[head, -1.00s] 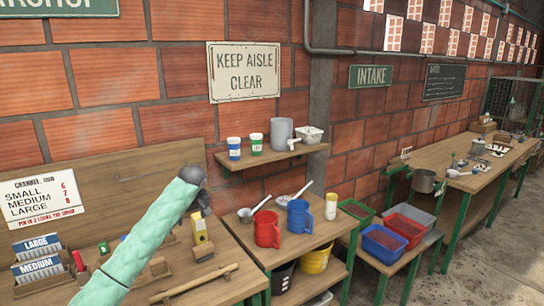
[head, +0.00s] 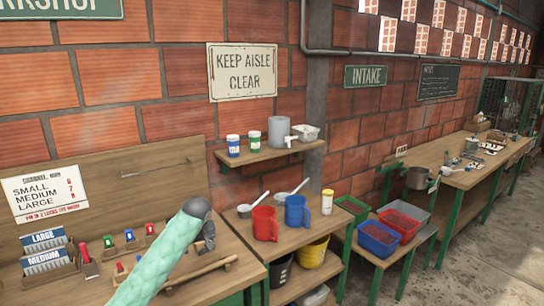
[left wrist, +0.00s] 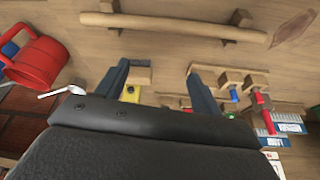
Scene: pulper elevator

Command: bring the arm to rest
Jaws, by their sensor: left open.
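My left arm, in a teal sleeve, reaches over the left workbench (head: 235,284). My left gripper (head: 208,237) is at its end, dark and seen from the side in the head view. In the left wrist view my left gripper (left wrist: 160,82) shows two dark fingers spread apart, with nothing held between them. A yellow block (left wrist: 131,93) shows beside one finger in the wrist view; in the head view the arm hides it. My right gripper is in neither view.
A wooden rod on supports (head: 205,271) lies near the bench's front. Small coloured pieces (head: 130,238) and card racks (head: 45,254) stand left of the arm. A red jug (head: 265,224) and blue jug (head: 297,211) stand to its right. Open air lies above the bench.

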